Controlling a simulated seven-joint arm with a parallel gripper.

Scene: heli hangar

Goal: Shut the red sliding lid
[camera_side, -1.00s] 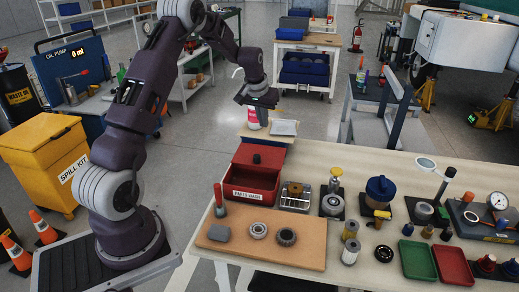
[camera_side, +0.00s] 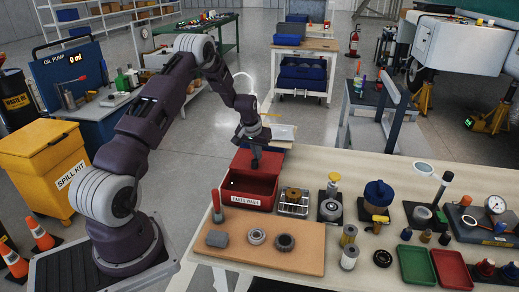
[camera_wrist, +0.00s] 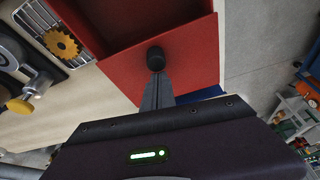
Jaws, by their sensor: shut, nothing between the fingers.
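The red parts-wash box (camera_side: 247,191) stands at the left end of the bench, its front part open. Its red sliding lid (camera_side: 240,160) sits back over the rear part; in the wrist view the lid (camera_wrist: 190,68) has a dark round knob (camera_wrist: 156,58). My gripper (camera_side: 255,166) is shut and empty, pointing down at the lid. In the wrist view the fingertips (camera_wrist: 157,76) are right at the knob, on its rear side; I cannot tell whether they touch it. The knob is hidden behind the gripper in the side view.
A wire basket with an orange gear (camera_side: 293,198) stands just right of the box. A brown board (camera_side: 260,242) with several small parts and a red-handled tool (camera_side: 217,205) lies in front. Behind the box is a small shelf with a pale tray (camera_side: 283,132).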

